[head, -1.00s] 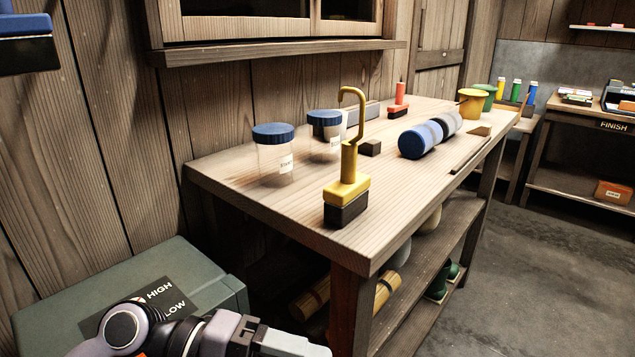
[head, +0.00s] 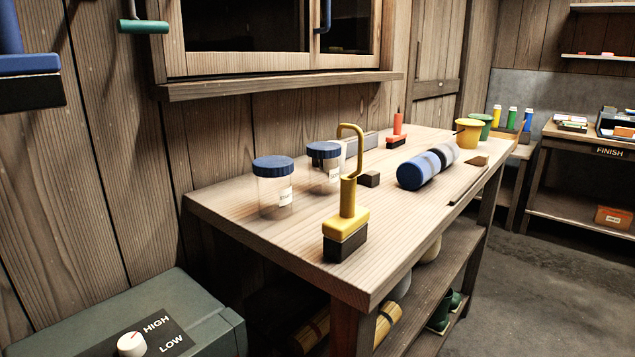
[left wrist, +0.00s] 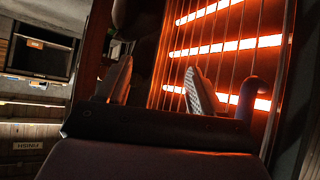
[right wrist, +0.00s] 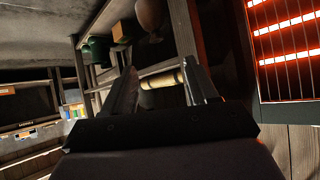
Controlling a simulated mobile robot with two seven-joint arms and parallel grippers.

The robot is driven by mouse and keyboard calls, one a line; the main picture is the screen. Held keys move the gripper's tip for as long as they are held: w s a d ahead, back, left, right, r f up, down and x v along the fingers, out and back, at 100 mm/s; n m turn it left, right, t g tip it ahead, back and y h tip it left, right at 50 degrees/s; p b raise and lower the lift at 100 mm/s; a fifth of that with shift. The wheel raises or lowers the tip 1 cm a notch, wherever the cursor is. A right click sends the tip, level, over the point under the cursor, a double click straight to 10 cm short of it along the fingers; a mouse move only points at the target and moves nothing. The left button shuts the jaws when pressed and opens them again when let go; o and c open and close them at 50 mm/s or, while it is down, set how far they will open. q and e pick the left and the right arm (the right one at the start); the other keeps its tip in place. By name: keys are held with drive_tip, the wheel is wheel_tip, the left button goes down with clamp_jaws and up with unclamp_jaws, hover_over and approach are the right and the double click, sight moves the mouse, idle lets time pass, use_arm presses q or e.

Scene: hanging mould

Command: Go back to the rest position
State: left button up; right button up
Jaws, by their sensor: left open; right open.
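My left gripper (left wrist: 157,85) is open and empty in the left wrist view, with a grille of glowing orange bars (left wrist: 225,45) beyond its fingers. My right gripper (right wrist: 163,88) is open and empty in the right wrist view. Beyond its fingers is the bench's underside, with a yellow roll (right wrist: 160,79). Neither gripper shows in the head view. The yellow hooked tool with a dark block base (head: 346,225) stands upright on the workbench (head: 300,265), free of both grippers.
A green box with a HIGH/LOW knob (head: 133,343) is at lower left. A blue tool (head: 30,80) hangs at upper left. Grey floor (head: 560,270) is clear at right.

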use_arm(q)
wheel_tip(320, 180, up, 15)
drive_tip(key=a+p, duration=0.1)
drive_tip(key=p, duration=1.4)
